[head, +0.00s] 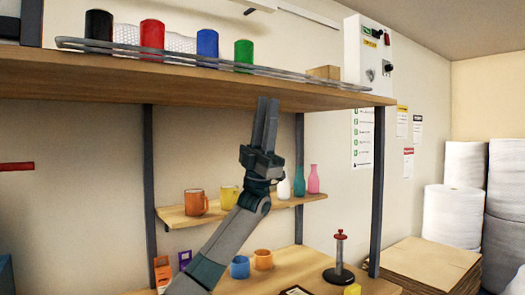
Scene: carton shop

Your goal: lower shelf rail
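A thin grey metal shelf rail (290,74) runs along the front of the high wooden shelf (200,86), low in front of a row of coloured cans. Whether it rests on the board or stands a little above it is hard to tell. My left gripper (267,112) points up, its fingertips just below the shelf's front edge in the picture and apart from the rail. Its two fingers appear close together, with nothing visible between them; their true gap is unclear from this angle. My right gripper is not in view.
Black (99,25), red (152,35), blue (207,43) and green (243,53) cans stand behind the rail. A white switch box (367,50) is at the right end. A smaller shelf (179,217) holds mugs and bottles. Dark uprights (150,180) flank it.

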